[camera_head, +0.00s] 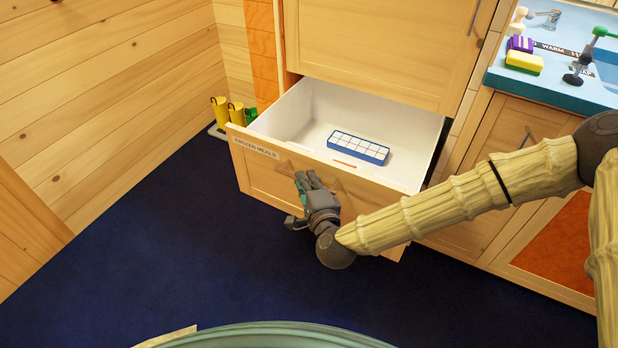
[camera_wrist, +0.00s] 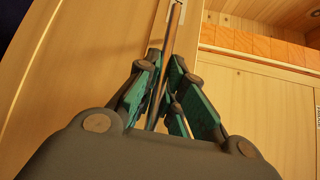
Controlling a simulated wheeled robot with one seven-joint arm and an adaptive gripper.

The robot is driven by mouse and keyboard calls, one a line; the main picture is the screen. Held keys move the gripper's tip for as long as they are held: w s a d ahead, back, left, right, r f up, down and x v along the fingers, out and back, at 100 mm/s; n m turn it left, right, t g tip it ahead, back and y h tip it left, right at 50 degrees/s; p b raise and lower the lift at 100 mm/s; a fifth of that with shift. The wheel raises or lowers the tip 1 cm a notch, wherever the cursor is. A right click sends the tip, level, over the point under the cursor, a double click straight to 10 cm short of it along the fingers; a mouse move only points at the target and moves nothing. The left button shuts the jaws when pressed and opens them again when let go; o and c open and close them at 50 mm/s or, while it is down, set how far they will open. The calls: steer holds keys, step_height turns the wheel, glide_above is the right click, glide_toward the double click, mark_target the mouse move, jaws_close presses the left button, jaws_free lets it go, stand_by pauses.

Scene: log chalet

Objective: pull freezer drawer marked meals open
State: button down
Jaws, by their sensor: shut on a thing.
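The freezer drawer (camera_head: 252,172), labelled "FROZEN MEALS" on its wooden front, stands pulled well out, with its white inside in view. A blue and white ice tray (camera_head: 357,148) lies in it. My gripper (camera_head: 307,182) is at the middle of the drawer front in the head view. In the wrist view my gripper (camera_wrist: 165,85) has its teal-padded fingers shut around the bar handle (camera_wrist: 172,40).
Yellow boots (camera_head: 227,112) stand on a tray left of the drawer. A counter (camera_head: 550,85) with a yellow sponge (camera_head: 523,62) and taps is at the right, above a cupboard. The dark blue floor (camera_head: 190,240) before the drawer is clear.

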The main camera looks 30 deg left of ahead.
steer(key=c, duration=1.5)
jaws_free()
steer(key=v, duration=1.2)
